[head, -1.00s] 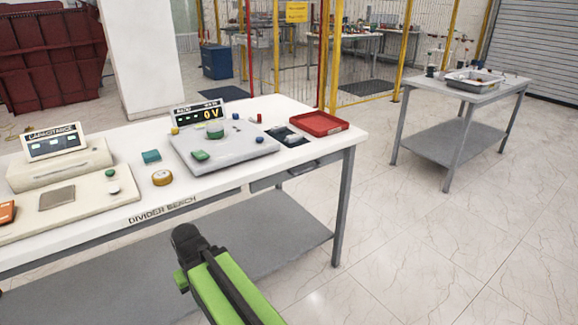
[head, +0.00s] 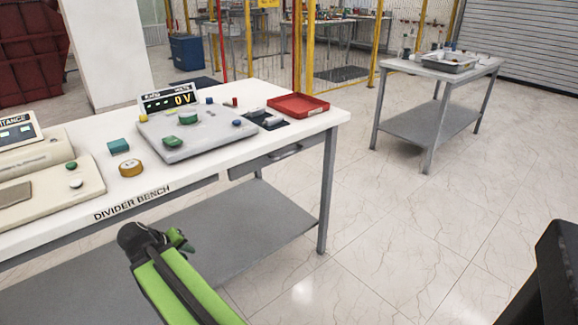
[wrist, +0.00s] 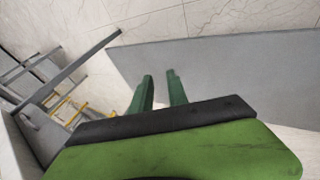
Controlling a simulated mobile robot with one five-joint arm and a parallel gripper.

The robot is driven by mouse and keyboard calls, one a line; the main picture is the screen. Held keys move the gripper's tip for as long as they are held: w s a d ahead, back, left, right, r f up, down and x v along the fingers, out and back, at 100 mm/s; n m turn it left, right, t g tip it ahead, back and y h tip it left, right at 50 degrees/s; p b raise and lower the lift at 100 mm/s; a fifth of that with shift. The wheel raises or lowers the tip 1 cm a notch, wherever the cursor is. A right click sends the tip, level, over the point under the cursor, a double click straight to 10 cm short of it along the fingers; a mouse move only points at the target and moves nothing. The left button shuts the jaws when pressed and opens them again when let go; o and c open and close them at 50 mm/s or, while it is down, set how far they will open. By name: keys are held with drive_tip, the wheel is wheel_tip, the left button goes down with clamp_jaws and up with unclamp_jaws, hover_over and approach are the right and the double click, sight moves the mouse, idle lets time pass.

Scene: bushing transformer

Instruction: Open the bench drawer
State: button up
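The bench drawer (head: 262,163) is a grey front under the right end of the white divider bench (head: 90,205). It looks shut, with a bar handle (head: 285,153) on its front. My gripper (head: 182,240) is in front of the bench, below the tabletop, left of the drawer and apart from it. In the wrist view, the two green fingers (wrist: 159,76) stand apart with nothing between them. The drawer cannot be made out there.
The bench's grey lower shelf (head: 245,215) and right front leg (head: 327,190) bound the space below the drawer. A red tray (head: 298,106) sits on the bench's right end. Open tiled floor (head: 400,235) lies to the right, before a side table (head: 440,70).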

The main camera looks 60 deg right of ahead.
drive_tip(key=s+d+m+h+b, duration=0.2)
drive_tip(key=d+h+b, duration=0.15)
drive_tip(key=d, duration=0.95)
drive_tip(key=h+b, duration=0.7)
drive_tip(key=h, duration=0.3)
approach(289, 153)
drive_tip(key=d+p, duration=0.1)
drive_tip(key=d, duration=0.2)
drive_tip(key=d+r+p, duration=0.1)
drive_tip(key=d+p, duration=0.1)
drive_tip(key=d, duration=0.2)
drive_tip(key=w+d+p, duration=0.1)
drive_tip(key=d, duration=0.2)
drive_tip(key=shift+d+r, duration=0.2)
drive_tip(key=shift+d, duration=0.15)
clamp_jaws()
drive_tip(key=shift+a, duration=0.1)
